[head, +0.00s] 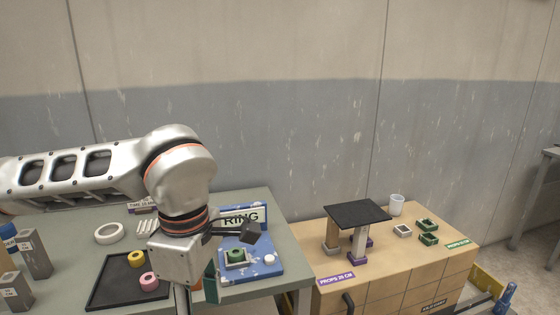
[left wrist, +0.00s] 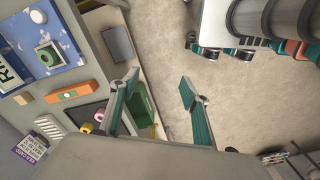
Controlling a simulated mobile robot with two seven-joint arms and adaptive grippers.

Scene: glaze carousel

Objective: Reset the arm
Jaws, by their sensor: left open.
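My left arm (head: 180,170) comes in from the left in the head view, bent at the elbow with its wrist pointing down over the front of the green-grey table (head: 262,206). Its fingers are mostly hidden or cut off at the bottom there. In the left wrist view my left gripper (left wrist: 160,80) is open. Its two teal fingers stand wide apart with nothing between them, above the table's edge and the floor. My right gripper is in neither view.
A white ring (head: 108,233) lies behind. At right, a wooden cabinet (head: 440,262) bears a black slab (head: 357,213) on posts.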

